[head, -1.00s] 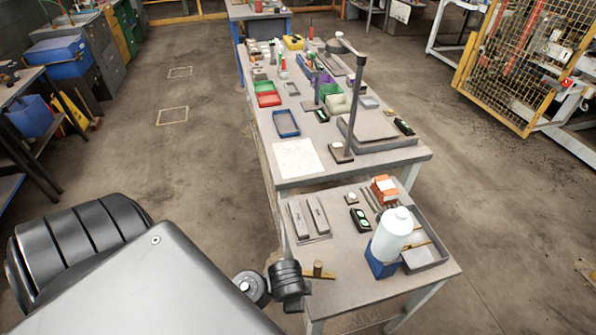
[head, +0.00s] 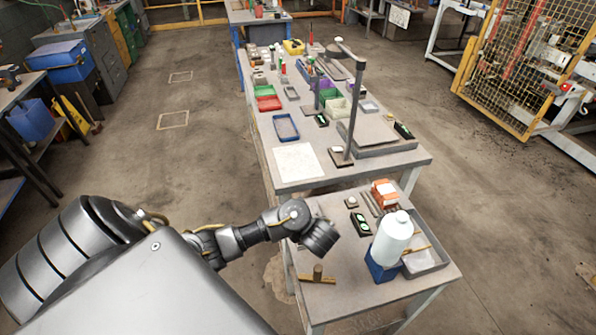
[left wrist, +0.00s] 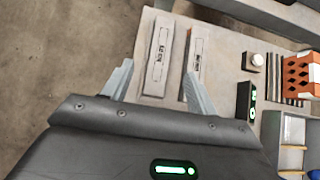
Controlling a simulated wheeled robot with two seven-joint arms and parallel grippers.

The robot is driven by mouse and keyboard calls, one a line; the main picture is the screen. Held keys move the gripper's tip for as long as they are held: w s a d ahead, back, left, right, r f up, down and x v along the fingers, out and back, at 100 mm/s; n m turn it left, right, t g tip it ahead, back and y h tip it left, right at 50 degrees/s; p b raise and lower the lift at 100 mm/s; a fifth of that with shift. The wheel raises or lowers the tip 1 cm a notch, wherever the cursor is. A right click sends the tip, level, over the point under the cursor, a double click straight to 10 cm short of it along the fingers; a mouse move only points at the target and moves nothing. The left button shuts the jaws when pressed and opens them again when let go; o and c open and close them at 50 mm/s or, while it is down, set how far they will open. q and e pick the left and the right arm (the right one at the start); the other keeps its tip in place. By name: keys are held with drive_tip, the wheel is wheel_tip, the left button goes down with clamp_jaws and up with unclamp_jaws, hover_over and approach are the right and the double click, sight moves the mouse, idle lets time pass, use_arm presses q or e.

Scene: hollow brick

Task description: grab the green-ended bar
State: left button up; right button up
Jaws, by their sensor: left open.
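My left gripper (head: 320,238) hangs over the left part of the near table in the head view. In the left wrist view its two fingers (left wrist: 158,68) are apart and empty. Two grey labelled bars lie side by side ahead of them: a left bar (left wrist: 159,57) and a right bar (left wrist: 197,50). No green end is visible on either. Several thin dark rods (left wrist: 283,94) lie beside an orange hollow brick (left wrist: 303,73); the brick also shows in the head view (head: 384,191). I cannot make out a green-ended bar. My right gripper is out of view.
A black box with green marks (head: 360,222) lies right of my gripper. A white bottle (head: 392,235) in a blue holder (head: 382,268) and a grey tray (head: 432,262) stand farther right. A hammer (head: 317,276) lies at the near left edge. A long cluttered table (head: 410,157) adjoins behind.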

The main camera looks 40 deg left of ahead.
use_arm(q)
drive_tip(key=b+x, duration=0.1)
drive_tip(key=x, duration=0.2)
drive_tip(key=shift+f, duration=0.1)
drive_tip(key=b+x, duration=0.1)
drive_tip(key=x, duration=0.1)
drive_tip(key=b+x, duration=0.2)
drive_tip(key=x, duration=0.1)
drive_tip(key=shift+s+d+f, duration=0.1)
drive_tip(key=shift+d+f, duration=0.1)
drive_tip(key=shift+a+f, duration=0.1)
drive_tip(key=shift+a, duration=0.05)
drive_tip(key=shift+c, duration=0.2)
drive_tip(key=c, duration=1)
drive_tip(key=shift+c, duration=1.1)
